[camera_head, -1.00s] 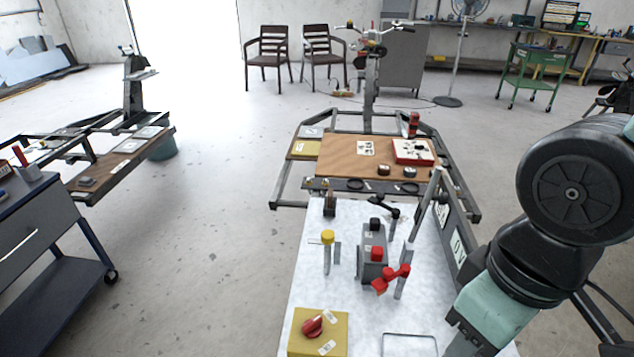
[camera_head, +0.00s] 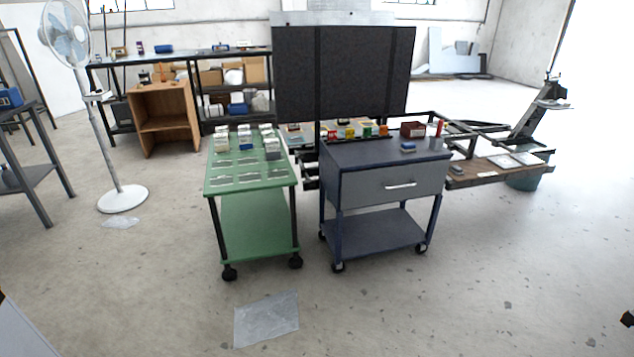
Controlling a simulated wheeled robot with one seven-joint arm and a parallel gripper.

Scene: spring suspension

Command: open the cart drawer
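The cart (camera_head: 335,192) is dark blue, on casters, and stands right of the middle, facing me at a slight angle. Its drawer (camera_head: 360,190) has a grey front that sits flush in the frame below the top, so it looks shut. A light bar handle (camera_head: 400,184) is on the drawer front, right of its middle. I cannot make out my gripper in this view. A small dark piece shows at the lower right edge, but I cannot tell what it is. Nothing touches the cart's drawer or handle.
A green cart (camera_head: 250,232) with small items stands close left of the blue cart. A fan (camera_head: 122,197) stands farther left. A plastic sheet (camera_head: 266,319) lies on the floor in front. The floor before the blue cart is otherwise clear.

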